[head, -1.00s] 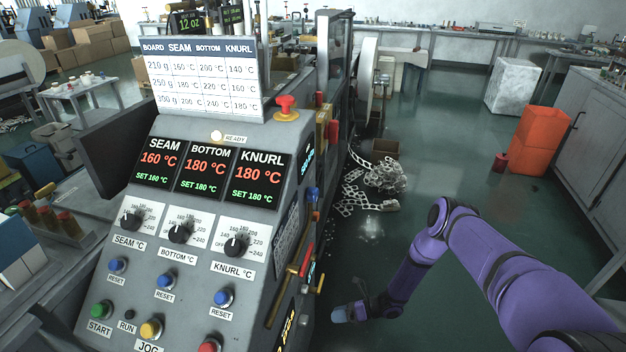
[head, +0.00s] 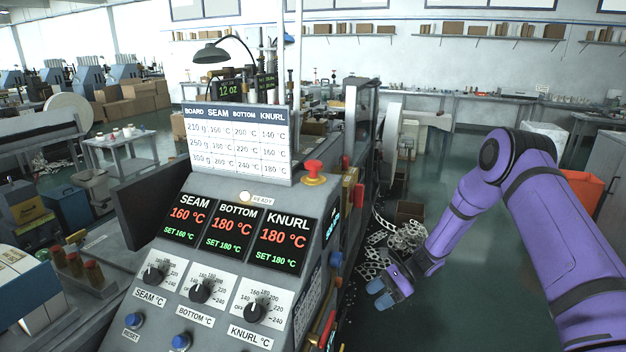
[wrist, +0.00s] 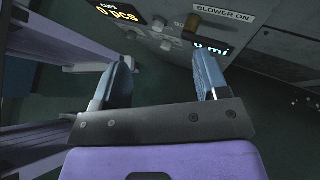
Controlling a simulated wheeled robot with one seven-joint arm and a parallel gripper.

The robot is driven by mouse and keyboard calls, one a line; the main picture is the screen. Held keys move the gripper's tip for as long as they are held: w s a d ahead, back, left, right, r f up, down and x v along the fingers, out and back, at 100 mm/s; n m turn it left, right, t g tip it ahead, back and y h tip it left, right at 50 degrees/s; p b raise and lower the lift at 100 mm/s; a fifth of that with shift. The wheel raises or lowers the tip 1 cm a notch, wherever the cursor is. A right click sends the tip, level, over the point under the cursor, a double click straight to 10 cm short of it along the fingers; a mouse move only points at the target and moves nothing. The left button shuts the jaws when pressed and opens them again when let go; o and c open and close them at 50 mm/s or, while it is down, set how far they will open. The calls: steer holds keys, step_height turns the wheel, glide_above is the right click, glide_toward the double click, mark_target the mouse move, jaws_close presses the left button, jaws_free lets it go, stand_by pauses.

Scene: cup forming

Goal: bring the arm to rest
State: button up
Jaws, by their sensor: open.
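My purple arm (head: 575,225) is bent at the right of the head view, and its forearm slopes down to the left. My gripper (head: 384,297) hangs in the air to the right of the control console (head: 225,265), apart from it. In the wrist view my gripper (wrist: 165,80) has its two blue-grey fingers spread apart with nothing between them. The console's side panel (wrist: 215,25) with a BLOWER ON label lies beyond the fingertips.
The console shows SEAM 160, BOTTOM 180 and KNURL 180, each matching its set value. Red mushroom button (head: 314,171) tops the console. Scrap cuttings (head: 395,245) lie on the floor behind my gripper. Green floor (head: 470,290) is open to the right.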

steer(key=s+d+r+n+t+h, duration=0.1)
steer(key=s+d+r+n+h, duration=0.2)
steer(key=r, duration=0.8)
steer(key=s+r+n+h, duration=0.1)
steer(key=s+r+n, duration=0.25)
steer(key=r, duration=0.75)
steer(key=s+d+r+n+t+h, duration=0.1)
steer(key=s+d+r+n+h, duration=0.2)
steer(key=r, duration=0.9)
steer(key=s+d+r+n+t+h, duration=0.1)
steer(key=s+r, duration=0.3)
steer(key=s, duration=0.5)
steer(key=s+d+r+n+t+h, duration=0.1)
steer(key=s+d+r+n+t, duration=0.1)
steer(key=s, duration=0.7)
steer(key=s+d+r+n+t+h, duration=0.2)
steer(key=s+r+n+t, duration=0.1)
steer(key=s+r, duration=0.4)
steer(key=s+n, duration=0.1)
steer(key=s, duration=0.1)
steer(key=shift+s+d+n, duration=0.25)
steer(key=shift+s+n, duration=0.05)
steer(key=shift+n, duration=0.05)
steer(key=shift+a, duration=0.1)
